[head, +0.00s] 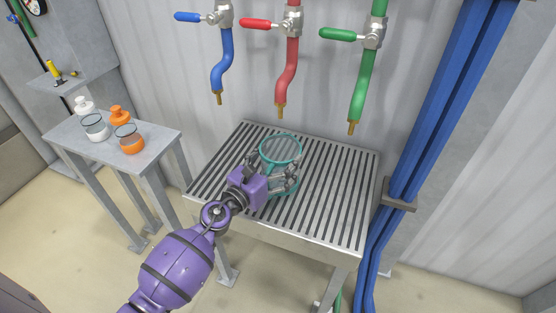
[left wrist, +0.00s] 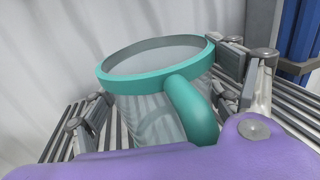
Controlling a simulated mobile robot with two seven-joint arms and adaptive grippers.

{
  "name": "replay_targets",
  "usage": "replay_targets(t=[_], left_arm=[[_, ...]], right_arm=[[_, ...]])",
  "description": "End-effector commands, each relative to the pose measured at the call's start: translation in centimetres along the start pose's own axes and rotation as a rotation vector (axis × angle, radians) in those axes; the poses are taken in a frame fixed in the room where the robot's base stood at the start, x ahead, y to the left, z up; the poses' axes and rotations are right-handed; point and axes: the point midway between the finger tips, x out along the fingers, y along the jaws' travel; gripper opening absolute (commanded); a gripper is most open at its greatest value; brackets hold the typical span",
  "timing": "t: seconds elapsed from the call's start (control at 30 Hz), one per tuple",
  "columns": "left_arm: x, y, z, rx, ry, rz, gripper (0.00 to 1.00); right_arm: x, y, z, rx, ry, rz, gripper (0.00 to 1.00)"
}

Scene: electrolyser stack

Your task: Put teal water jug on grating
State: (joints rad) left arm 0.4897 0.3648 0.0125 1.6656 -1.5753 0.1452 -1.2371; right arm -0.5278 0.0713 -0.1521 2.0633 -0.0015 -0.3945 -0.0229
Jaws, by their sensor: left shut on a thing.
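The teal water jug (head: 281,151) is a clear vessel with a teal rim and handle. It is upright at the grating (head: 328,213), a slatted metal top under the taps. I cannot tell whether its base touches the slats. My left gripper (head: 273,178) is shut on the jug, with fingers on both sides of its body. In the left wrist view the jug's teal rim and handle (left wrist: 192,108) face the camera between the fingers (left wrist: 165,105). The jug's lower part is mostly hidden by the gripper. My right gripper is not in view.
Blue (head: 222,70), red (head: 287,75) and green (head: 363,82) taps hang above the grating. A grey side table (head: 77,140) at left holds white and orange vessels. Blue pipes (head: 425,130) run down at right. Slats around the jug are clear.

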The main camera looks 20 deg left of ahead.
Motion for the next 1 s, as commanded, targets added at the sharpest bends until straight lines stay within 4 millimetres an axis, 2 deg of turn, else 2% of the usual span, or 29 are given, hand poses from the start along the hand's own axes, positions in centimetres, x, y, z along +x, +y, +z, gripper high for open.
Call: replay_targets(t=[0.1,0.13,0.27,0.73,0.87,1.0], left_arm=[[0.0,0.0,-0.5,0.000,0.001,0.000,0.47],[0.0,0.0,-0.5,0.000,0.001,0.000,0.85],[0.0,0.0,-0.4,0.000,0.001,0.000,1.00],[-0.2,0.0,0.2,0.000,0.000,0.001,1.00],[-2.5,0.1,-0.2,0.001,0.004,0.001,1.00],[-5.7,0.1,-0.3,0.000,0.005,0.001,1.00]], right_arm=[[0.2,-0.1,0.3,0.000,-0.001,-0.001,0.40],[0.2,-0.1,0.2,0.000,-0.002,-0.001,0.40],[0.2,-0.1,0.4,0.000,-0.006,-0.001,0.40],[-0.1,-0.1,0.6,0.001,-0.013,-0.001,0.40],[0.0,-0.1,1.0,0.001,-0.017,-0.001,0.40],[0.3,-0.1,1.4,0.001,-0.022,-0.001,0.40]])
